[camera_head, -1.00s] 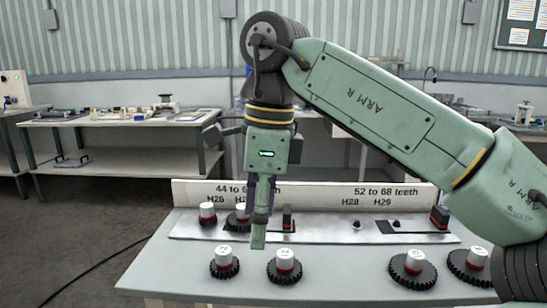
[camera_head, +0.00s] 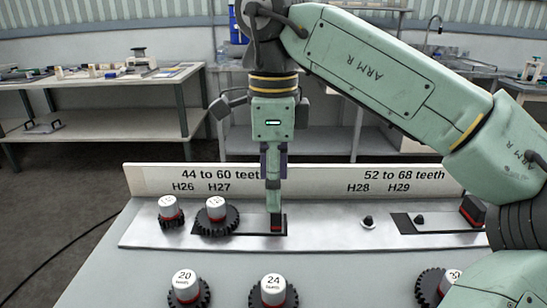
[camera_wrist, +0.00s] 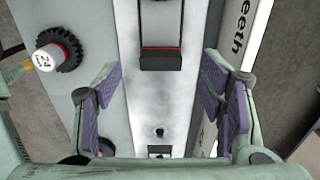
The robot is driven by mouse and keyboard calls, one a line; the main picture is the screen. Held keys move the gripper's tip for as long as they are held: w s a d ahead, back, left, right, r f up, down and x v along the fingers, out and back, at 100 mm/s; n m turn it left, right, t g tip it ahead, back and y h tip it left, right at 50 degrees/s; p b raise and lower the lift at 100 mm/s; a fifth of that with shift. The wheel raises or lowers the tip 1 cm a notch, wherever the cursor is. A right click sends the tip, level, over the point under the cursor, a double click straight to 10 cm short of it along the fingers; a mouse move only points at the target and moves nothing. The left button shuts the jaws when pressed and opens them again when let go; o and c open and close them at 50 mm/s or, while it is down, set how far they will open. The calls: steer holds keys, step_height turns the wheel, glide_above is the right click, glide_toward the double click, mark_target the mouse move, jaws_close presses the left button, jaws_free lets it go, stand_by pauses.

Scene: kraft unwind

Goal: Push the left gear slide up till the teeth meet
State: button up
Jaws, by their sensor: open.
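The left gear slide (camera_head: 254,227) is a dark slot with a black-and-red handle block (camera_head: 277,222) at its right end. The block also shows in the wrist view (camera_wrist: 161,60). A black gear with a white cap (camera_head: 216,219) is at H27, left of the block. A smaller gear (camera_head: 170,215) is at H26. They look close, but I cannot tell whether the teeth touch. My gripper (camera_head: 273,205) points down over the block, its near finger overlapping the block's top in the head view. In the wrist view my gripper (camera_wrist: 162,100) is open and empty, purple pads apart.
Loose gears (camera_head: 188,288) and (camera_head: 273,291) stand in front of the metal plate (camera_head: 325,232). A right slide (camera_head: 435,224) with its own block (camera_head: 472,209) and a bare stud (camera_head: 367,222) are farther right. The sign board (camera_head: 318,181) stands close behind.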

mark_target(256, 223)
step_height(256, 223, down, 6)
steer(key=shift+r, duration=0.15)
stand_by(0.3)
steer(key=c, duration=1.4)
steer(key=shift+a, duration=1.5)
steer(key=o, duration=1.4)
steer(key=shift+r, duration=0.1)
